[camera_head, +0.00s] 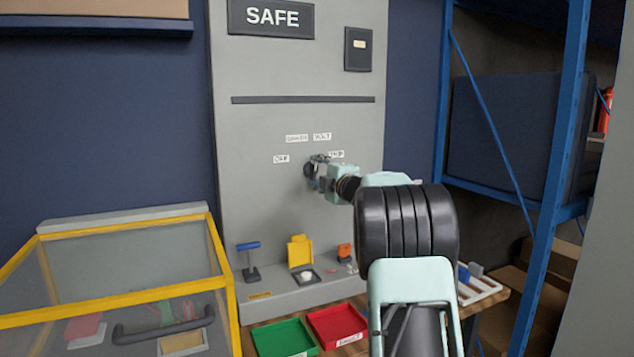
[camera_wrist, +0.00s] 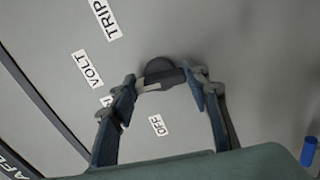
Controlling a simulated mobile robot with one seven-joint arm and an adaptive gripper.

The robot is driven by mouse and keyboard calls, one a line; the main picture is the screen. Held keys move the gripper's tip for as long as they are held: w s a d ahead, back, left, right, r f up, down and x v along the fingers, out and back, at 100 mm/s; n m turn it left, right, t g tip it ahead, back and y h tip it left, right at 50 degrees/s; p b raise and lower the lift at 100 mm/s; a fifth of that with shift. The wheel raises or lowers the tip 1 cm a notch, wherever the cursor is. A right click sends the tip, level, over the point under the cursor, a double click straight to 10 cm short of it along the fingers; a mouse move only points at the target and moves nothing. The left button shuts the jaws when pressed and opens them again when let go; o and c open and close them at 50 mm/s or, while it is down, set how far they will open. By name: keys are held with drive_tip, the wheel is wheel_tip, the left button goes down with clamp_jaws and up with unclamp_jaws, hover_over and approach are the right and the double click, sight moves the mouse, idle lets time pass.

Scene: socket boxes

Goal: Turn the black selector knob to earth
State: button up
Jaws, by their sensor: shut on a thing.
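The black selector knob (camera_wrist: 164,70) sits on the grey panel, with a round dark base and a raised bar. My gripper (camera_wrist: 163,83) is shut on the knob, with one finger at each end of the bar. In the head view my gripper (camera_head: 317,171) reaches the panel and hides most of the knob. Around the knob are white labels: OFF (camera_wrist: 158,125), VOLT (camera_wrist: 87,69) and TRIP (camera_wrist: 105,19). One more label (camera_wrist: 107,101) is partly behind my left finger; in the head view that label (camera_head: 296,138) is too small to read surely. I cannot tell which label the knob points to.
A SAFE sign (camera_head: 272,17) is at the panel top. Below the knob are a blue-handled lever (camera_head: 248,247), a yellow flip cover (camera_head: 299,250) and an orange part (camera_head: 345,251). Green (camera_head: 283,338) and red (camera_head: 337,324) trays and a yellow-framed box (camera_head: 130,240) stand in front.

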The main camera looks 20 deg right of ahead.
drive_tip(key=n+b, duration=0.3)
drive_tip(key=n, duration=0.2)
drive_tip(key=shift+r+n, duration=0.1)
drive_tip(key=shift+n, duration=0.3)
idle(0.4)
drive_tip(key=o, duration=1.2)
drive_tip(key=shift+c, duration=0.2)
drive_tip(key=s, duration=1.2)
drive_tip(key=shift+d, duration=0.2)
